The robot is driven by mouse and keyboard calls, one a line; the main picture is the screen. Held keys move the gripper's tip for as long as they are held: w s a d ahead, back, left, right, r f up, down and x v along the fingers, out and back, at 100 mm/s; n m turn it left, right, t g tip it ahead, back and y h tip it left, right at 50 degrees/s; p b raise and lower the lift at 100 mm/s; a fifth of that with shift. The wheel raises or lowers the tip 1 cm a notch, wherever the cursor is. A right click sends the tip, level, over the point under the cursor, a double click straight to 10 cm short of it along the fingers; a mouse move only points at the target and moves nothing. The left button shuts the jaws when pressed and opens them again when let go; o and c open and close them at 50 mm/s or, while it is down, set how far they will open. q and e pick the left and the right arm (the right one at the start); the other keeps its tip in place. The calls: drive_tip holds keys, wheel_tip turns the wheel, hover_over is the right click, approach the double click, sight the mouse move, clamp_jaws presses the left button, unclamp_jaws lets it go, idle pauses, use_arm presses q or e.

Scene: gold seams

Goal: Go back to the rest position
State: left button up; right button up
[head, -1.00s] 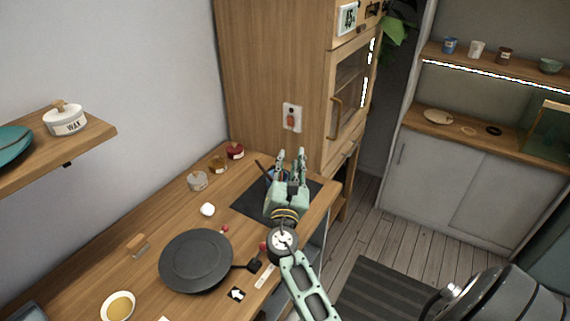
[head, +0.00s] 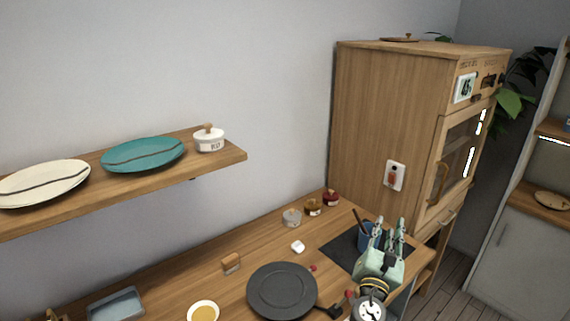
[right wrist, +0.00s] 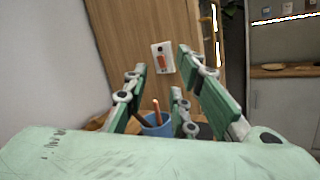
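My right gripper (head: 388,236) is over the right end of the wooden worktop, above a dark mat (head: 345,254). Its fingers stand apart with nothing between them; they also show spread in the right wrist view (right wrist: 172,88). A blue cup (head: 365,236) with brush-like handles stands on the mat, just beyond the gripper and partly hidden by it. In the right wrist view the cup (right wrist: 157,126) appears below and between the fingers, not gripped. My left gripper is not in any view.
A black round pan or plate (head: 282,290) lies on the worktop, left of my right arm. Small jars (head: 312,208) stand along the wall. A wall shelf (head: 225,166) holds plates and a white lidded pot (head: 209,139). A tall wooden cabinet (head: 385,130) rises behind the gripper.

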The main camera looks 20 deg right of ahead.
drive_tip(key=s+a+f+m+g+y, duration=0.25)
drive_tip(key=s+f+m+g, duration=0.45)
drive_tip(key=s+f+m, duration=0.65)
drive_tip(key=s+a+f+m+g+y, duration=0.3)
drive_tip(key=s+a+m+y, duration=0.15)
drive_tip(key=s+a, duration=0.45)
drive_tip(key=s+a+f+m+g+y, duration=0.2)
drive_tip(key=s+a+f+m+y, duration=0.15)
drive_tip(key=s+a+y, duration=0.45)
drive_tip(key=s+a+f+g+h, duration=0.1)
drive_tip(key=s+f, duration=0.1)
drive_tip(key=f, duration=1.2)
drive_tip(key=s+a+f+g+h, duration=0.1)
drive_tip(key=s+f, duration=0.2)
drive_tip(key=f, duration=1.2)
drive_tip(key=s+d+f+b, duration=0.1)
drive_tip(key=s+d+f, duration=0.2)
drive_tip(key=s+f, duration=1.1)
drive_tip(key=shift+s+g, duration=0.4)
drive_tip(key=shift+s, duration=0.45)
drive_tip(key=shift+m, duration=0.25)
